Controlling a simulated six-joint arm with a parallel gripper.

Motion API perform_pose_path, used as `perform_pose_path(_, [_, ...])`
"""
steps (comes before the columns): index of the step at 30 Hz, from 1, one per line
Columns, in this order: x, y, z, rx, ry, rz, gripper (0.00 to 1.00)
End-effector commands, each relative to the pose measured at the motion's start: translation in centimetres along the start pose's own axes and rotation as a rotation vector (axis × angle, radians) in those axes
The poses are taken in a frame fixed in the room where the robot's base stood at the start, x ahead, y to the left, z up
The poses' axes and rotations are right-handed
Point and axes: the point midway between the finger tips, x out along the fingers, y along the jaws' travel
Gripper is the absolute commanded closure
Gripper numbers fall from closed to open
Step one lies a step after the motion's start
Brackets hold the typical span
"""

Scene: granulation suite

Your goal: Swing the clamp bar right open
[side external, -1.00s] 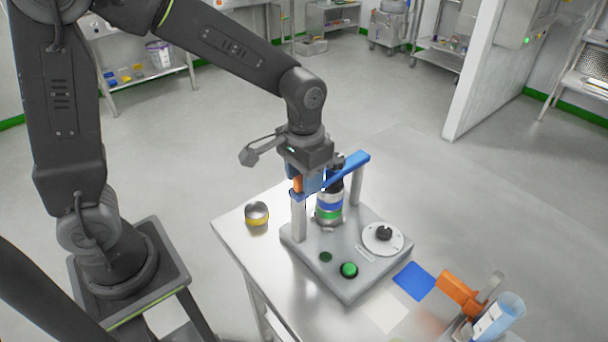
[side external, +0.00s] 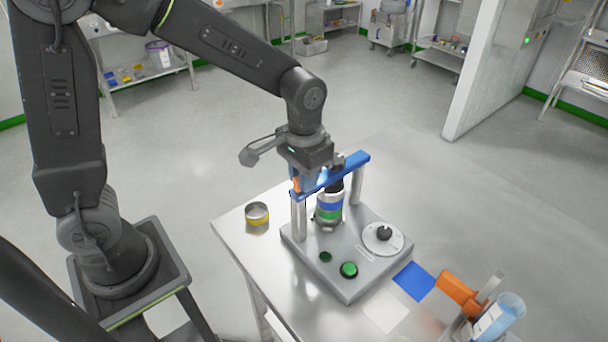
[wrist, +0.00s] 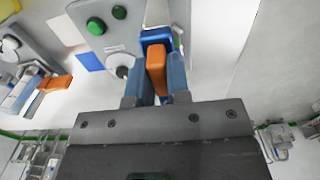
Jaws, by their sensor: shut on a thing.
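The blue clamp bar (side external: 343,175) lies across the tops of two metal posts on the grey sieve-shaker-like base (side external: 345,285) in the side view. A stack with blue and green bands (side external: 329,209) stands under it between the posts. The bar's orange handle (wrist: 156,70) sits between my gripper's blue fingers in the wrist view, and a sliver of the handle (side external: 296,184) shows in the side view. My gripper (wrist: 156,82) is shut on this handle at the bar's near left end. The wrist view does not show the bar's far end.
A round yellow-banded metal dish (side external: 257,214) sits left of the base. A green button (side external: 349,270) and a dial (side external: 384,233) are on the base. A blue mat (side external: 413,281), an orange object (side external: 461,292) and a clear blue container (side external: 500,317) lie to the right.

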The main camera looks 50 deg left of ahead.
Motion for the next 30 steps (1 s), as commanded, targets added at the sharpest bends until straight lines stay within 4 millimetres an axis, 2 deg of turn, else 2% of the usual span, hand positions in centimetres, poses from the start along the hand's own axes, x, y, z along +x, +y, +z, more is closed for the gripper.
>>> perform_pose_path(5, [-0.1,-0.3,0.0,0.013,0.001,0.0,1.0])
perform_pose_path(11, [-0.1,-1.5,-0.1,0.085,0.002,0.001,1.0])
perform_pose_path(20, [-0.1,-5.2,-0.9,0.319,0.002,0.0,1.0])
perform_pose_path(30, [-0.1,-9.7,-3.3,0.642,0.002,-0.001,1.0])
